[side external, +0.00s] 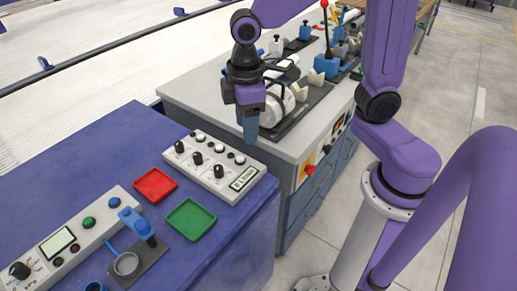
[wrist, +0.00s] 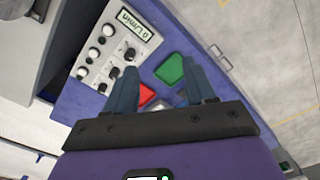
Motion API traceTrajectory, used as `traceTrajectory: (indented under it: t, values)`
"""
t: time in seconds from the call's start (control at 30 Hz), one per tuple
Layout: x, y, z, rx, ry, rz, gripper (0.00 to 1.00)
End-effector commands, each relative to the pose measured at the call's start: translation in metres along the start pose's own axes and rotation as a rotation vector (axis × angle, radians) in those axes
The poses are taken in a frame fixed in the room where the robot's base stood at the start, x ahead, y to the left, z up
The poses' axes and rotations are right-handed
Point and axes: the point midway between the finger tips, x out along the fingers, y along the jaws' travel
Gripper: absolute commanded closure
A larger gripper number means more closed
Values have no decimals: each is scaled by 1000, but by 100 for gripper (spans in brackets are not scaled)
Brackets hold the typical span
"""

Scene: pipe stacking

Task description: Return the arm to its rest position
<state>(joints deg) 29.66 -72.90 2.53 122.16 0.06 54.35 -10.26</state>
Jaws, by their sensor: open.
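My gripper (side external: 250,134) hangs pointing down above the back right part of the blue table, close to the grey cabinet's front. In the wrist view my gripper (wrist: 164,84) shows two blue fingers spread apart with nothing between them. A red tray (side external: 155,185) and a green tray (side external: 191,220) lie on the blue table, both empty. In the wrist view the green tray (wrist: 169,70) is seen between and beyond the fingers, and the red tray (wrist: 147,94) is partly hidden by the left finger.
A flow panel with knobs (side external: 213,166) sits below my gripper on the blue table (side external: 95,150). Another control panel (side external: 70,238) and a blue fixture (side external: 137,225) stand at the front left. The grey cabinet (side external: 200,88) behind carries a white cylinder and several devices.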

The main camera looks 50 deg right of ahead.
Motion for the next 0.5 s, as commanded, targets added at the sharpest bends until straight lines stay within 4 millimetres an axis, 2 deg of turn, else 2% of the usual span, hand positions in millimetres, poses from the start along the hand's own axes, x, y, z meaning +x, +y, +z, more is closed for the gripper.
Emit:
traceTrajectory:
  t: [0.03,0.2,0.4,0.5]
  values:
    - [-2,-10,14,-18,3,0,45]
    - [-2,-40,59,-68,9,-2,45]
    - [1,-66,112,-123,12,-5,45]
    - [3,-75,131,-143,13,-6,45]
